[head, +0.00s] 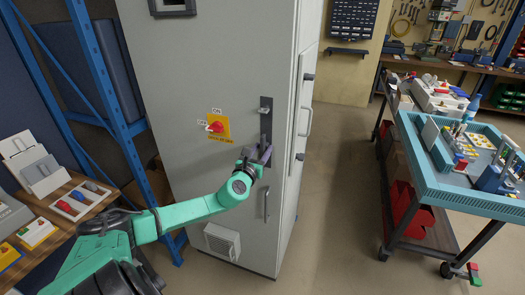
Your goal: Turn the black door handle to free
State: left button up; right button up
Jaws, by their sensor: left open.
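The black door handle (266,124) is an upright dark strip on the front of a tall grey cabinet (200,70), near its right edge. A small lug sticks out near its top. My left gripper (262,155) is at the lower end of the handle, with my green arm reaching up from the lower left. Its jaws are open. The gripper covers the handle's lower end, and I cannot tell whether it touches it. My right gripper is not in view.
A red rotary switch on a yellow plate (216,128) is left of the handle. A grey pull handle (266,204) is below. A blue rack (95,70) and a wooden bench stand left. A blue-topped cart (430,185) stands right, with clear floor between it and the cabinet.

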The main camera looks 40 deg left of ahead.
pick_arm(q)
jog(key=shift+w, duration=0.2)
jog(key=shift+s, duration=0.1)
grip_shut()
